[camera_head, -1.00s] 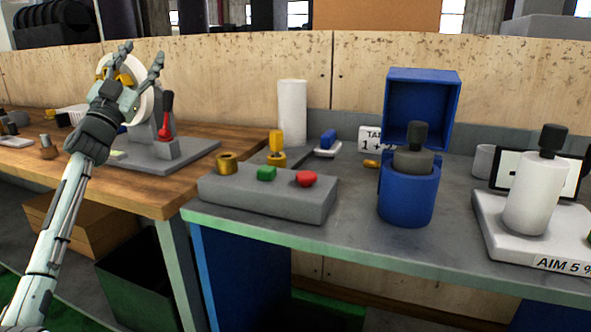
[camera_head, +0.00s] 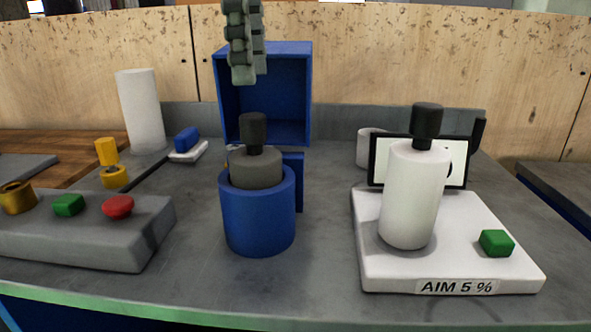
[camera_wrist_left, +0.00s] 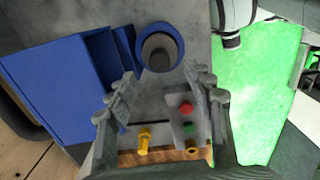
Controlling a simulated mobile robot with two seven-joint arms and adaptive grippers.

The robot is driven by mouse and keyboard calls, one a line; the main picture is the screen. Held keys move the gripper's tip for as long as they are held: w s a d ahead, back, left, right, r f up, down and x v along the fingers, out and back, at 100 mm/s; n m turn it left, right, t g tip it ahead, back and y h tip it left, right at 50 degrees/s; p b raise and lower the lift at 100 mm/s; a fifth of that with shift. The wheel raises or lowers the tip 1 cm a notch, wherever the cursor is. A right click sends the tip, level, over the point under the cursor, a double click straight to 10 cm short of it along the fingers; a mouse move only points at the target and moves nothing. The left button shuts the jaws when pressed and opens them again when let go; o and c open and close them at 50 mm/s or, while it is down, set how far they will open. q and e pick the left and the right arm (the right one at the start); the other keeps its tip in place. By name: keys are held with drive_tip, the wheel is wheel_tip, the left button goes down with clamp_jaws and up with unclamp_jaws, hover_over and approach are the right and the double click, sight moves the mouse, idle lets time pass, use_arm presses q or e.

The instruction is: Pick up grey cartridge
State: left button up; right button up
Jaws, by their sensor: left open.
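The grey cartridge (camera_head: 256,168) stands upright in a round blue holder (camera_head: 259,222) on the grey bench, its dark knob pointing up. In the left wrist view the cartridge (camera_wrist_left: 158,50) sits in the blue ring of the holder (camera_wrist_left: 178,40), ahead of the fingers. My left gripper (camera_head: 243,75) hangs above and behind the cartridge in the head view, in front of the open blue box. It is clear of the cartridge. Its spread fingers, with nothing between them, show in the left wrist view (camera_wrist_left: 165,80). My right gripper is not in view.
The open blue box (camera_head: 266,100) stands behind the holder. A grey button block (camera_head: 100,235) is to the left. A white scale (camera_head: 450,270) carrying a white bottle (camera_head: 410,195) is to the right. A white cylinder (camera_head: 141,110) stands at the back left.

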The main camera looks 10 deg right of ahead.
sight(253, 115)
use_arm(q)
drive_tip(key=shift+a+f, duration=0.2)
drive_tip(key=shift+a, duration=0.1)
wheel_tip(253, 115, down, 2)
drive_tip(key=shift+s+a+f+b, duration=0.1)
drive_tip(key=shift+f+b, duration=0.15)
drive_tip(key=shift+b, duration=0.35)
drive_tip(key=shift+d+f, duration=0.2)
drive_tip(key=shift+f, duration=1)
drive_tip(key=shift+d+f, duration=0.2)
drive_tip(key=shift+f, duration=0.95)
drive_tip(key=shift+w, duration=0.2)
clamp_jaws()
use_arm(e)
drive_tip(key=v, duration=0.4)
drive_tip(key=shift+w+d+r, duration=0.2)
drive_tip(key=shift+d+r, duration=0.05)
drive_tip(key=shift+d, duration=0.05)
use_arm(q)
drive_tip(key=shift+r, duration=0.1)
